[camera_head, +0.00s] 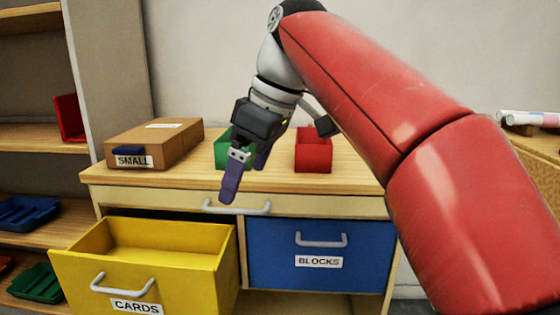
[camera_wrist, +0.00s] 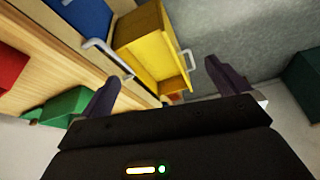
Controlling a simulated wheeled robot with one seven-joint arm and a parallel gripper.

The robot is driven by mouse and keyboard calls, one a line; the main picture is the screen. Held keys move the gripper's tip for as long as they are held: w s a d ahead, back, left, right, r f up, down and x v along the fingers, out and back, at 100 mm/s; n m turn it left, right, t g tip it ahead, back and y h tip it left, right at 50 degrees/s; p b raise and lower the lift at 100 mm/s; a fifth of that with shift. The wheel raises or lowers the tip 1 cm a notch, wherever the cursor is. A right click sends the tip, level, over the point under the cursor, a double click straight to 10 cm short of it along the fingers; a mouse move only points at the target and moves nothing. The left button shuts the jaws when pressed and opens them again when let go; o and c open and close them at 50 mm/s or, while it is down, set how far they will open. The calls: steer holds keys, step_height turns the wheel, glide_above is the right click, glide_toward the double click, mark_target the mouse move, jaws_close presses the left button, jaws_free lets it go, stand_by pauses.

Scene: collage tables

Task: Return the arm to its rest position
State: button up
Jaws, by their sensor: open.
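My red arm (camera_head: 360,80) reaches in from the right in the head view and bends down over the wooden cabinet. My gripper (camera_head: 245,185) hangs in front of the cabinet top's front edge, fingers pointing down. Its dark purple fingers are apart, with nothing between them. In the wrist view my gripper (camera_wrist: 166,80) is also open and empty, and the yellow drawer shows beyond the fingertips.
The yellow CARDS drawer (camera_head: 150,289) is pulled out and looks empty. The blue BLOCKS drawer (camera_head: 350,272) is shut. A brown SMALL box (camera_head: 180,145), a green bin (camera_head: 222,150) and a red bin (camera_head: 313,158) stand on the cabinet top (camera_head: 350,180). Shelves (camera_head: 40,137) are at left.

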steer(key=s+d+f+m+t+h, duration=0.1)
steer(key=s+d+f+m, duration=0.3)
steer(key=f, duration=0.4)
steer(key=s+d+f+m+t+h, duration=0.1)
steer(key=s+d+f+m+t, duration=0.1)
steer(key=s+d+f+m, duration=0.3)
steer(key=s+d+f+m+t+h, duration=0.1)
steer(key=s+d+f+m, duration=0.4)
steer(key=d+f, duration=0.6)
step_height(320, 180, down, 2)
steer(key=shift+f+m+h, duration=0.2)
steer(key=shift+m+h, duration=0.1)
steer(key=shift+h, duration=0.2)
